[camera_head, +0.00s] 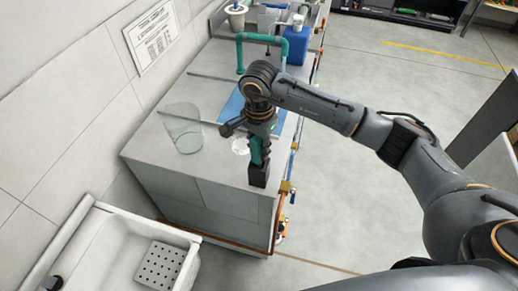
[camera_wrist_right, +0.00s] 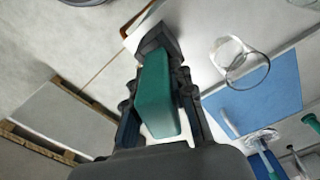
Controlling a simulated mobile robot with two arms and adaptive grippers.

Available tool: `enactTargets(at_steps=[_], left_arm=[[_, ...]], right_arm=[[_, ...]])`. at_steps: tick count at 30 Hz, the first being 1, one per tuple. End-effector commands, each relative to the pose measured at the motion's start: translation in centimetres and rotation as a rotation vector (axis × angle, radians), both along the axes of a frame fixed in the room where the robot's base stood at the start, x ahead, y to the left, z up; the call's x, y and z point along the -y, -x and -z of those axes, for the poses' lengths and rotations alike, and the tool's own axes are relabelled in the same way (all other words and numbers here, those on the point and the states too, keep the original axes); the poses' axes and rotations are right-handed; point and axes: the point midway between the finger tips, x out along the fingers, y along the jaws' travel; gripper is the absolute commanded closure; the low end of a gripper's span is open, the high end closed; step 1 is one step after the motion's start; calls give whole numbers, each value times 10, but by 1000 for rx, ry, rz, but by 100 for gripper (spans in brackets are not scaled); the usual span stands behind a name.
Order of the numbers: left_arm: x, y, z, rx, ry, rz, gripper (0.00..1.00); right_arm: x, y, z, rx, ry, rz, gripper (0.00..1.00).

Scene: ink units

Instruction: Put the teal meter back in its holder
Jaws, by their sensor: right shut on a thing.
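The teal meter (camera_head: 256,152) is upright near the front right corner of the grey counter. It also shows in the right wrist view (camera_wrist_right: 156,96), between the fingers. My right gripper (camera_head: 262,138) is shut on it, with the fingers on either side of its body in the wrist view (camera_wrist_right: 154,82). A dark holder (camera_head: 258,175) stands at the counter's edge directly below the meter, and it shows at the meter's far end in the wrist view (camera_wrist_right: 156,40). The meter's lower end meets the holder's top; how deep it sits is hidden. My left gripper is not in view.
A blue mat (camera_head: 234,104) lies behind. A teal frame (camera_head: 262,38) and blue container (camera_head: 296,46) are farther back. A white sink (camera_head: 105,250) is front left.

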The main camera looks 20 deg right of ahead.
Motion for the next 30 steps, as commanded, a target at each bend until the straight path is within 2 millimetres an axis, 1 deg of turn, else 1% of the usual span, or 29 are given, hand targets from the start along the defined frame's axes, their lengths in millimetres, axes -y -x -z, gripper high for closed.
enactTargets(at_steps=[1,4,11,14,15,17,18,25,28,30], left_arm=[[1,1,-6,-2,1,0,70],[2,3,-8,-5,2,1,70],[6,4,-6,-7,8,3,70],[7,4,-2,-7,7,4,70],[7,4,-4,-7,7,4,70],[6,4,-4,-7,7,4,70],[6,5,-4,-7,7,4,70],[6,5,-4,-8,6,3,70],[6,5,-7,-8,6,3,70],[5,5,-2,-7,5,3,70]], right_arm=[[0,1,6,-4,-1,0,100],[-1,1,16,-2,-1,-1,100],[0,0,18,1,-1,-2,100],[0,0,21,1,-1,-2,100],[0,0,20,0,0,-2,68],[0,0,20,0,0,-2,56],[0,0,20,0,0,-2,54],[0,0,19,0,0,-1,54],[0,0,16,0,0,-1,54],[0,-1,13,2,0,-2,54]])
